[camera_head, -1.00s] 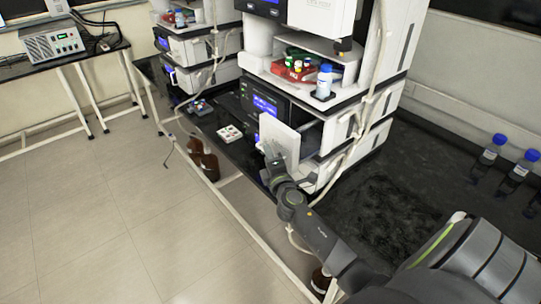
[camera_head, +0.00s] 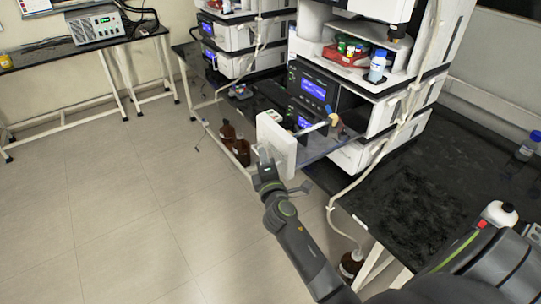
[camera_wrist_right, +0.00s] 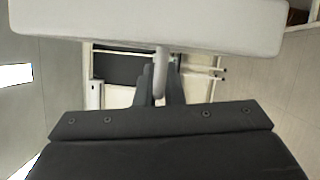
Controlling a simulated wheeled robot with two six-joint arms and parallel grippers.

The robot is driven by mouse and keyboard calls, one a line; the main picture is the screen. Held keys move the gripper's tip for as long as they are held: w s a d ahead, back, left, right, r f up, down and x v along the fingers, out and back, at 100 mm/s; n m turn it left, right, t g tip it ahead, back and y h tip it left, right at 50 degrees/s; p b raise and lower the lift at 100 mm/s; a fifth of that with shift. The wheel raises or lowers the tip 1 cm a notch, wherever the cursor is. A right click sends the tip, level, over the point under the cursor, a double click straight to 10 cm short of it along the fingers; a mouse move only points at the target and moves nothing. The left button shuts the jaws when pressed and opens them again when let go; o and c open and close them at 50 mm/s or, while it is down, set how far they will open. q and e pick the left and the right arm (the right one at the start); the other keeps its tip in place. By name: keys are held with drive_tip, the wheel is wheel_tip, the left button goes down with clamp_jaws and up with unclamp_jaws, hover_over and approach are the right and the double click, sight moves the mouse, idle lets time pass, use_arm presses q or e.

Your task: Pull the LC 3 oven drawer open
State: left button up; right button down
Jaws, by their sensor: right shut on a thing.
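The oven drawer has a white front panel (camera_head: 279,142), which stands well out from the dark-faced LC instrument (camera_head: 318,90) in the head view. Behind the panel, the drawer's body with small yellow and blue fittings (camera_head: 333,119) shows in the gap. My right gripper (camera_head: 267,168) is at the near face of the panel. In the right wrist view, the fingers (camera_wrist_right: 168,88) are shut on the drawer's bar handle (camera_wrist_right: 160,70), and the panel (camera_wrist_right: 150,22) spans the top. My left gripper is not in view.
A cable hangs along the instrument's right side. The tiled floor (camera_head: 120,215) at left is clear.

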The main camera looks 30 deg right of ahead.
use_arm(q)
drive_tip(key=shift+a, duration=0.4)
use_arm(e)
drive_tip(key=shift+a, duration=0.3)
drive_tip(key=c, duration=1.5)
unclamp_jaws()
drive_tip(key=shift+d, duration=0.1)
drive_tip(key=shift+c, duration=0.2)
